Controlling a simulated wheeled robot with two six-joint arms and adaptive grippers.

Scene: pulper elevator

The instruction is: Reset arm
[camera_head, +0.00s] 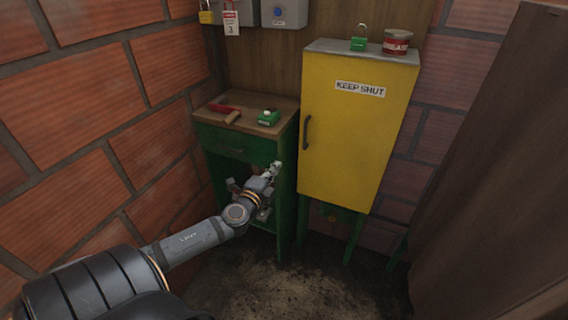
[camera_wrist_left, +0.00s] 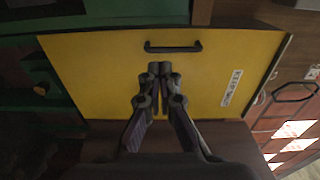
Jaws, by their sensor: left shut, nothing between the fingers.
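My left arm comes in from the lower left in the head view. Its gripper (camera_head: 272,170) is in front of the green cabinet (camera_head: 238,145), left of the yellow cabinet (camera_head: 358,125). In the left wrist view the gripper (camera_wrist_left: 160,70) is shut and empty, its fingertips together. The yellow cabinet door (camera_wrist_left: 215,85) fills the view behind it, with the dark handle (camera_wrist_left: 172,47) just beyond the fingertips; I cannot tell an exact gap. The yellow door is closed and bears a "KEEP SHUT" label (camera_head: 360,89). My right gripper is not in view.
A red-handled tool (camera_head: 224,109) and a green padlock (camera_head: 268,118) lie on the green cabinet. Another green padlock (camera_head: 359,43) and a red-and-white tin (camera_head: 397,42) stand on the yellow cabinet. Brick wall (camera_head: 90,130) is close on the left; a brown panel (camera_head: 490,170) stands right.

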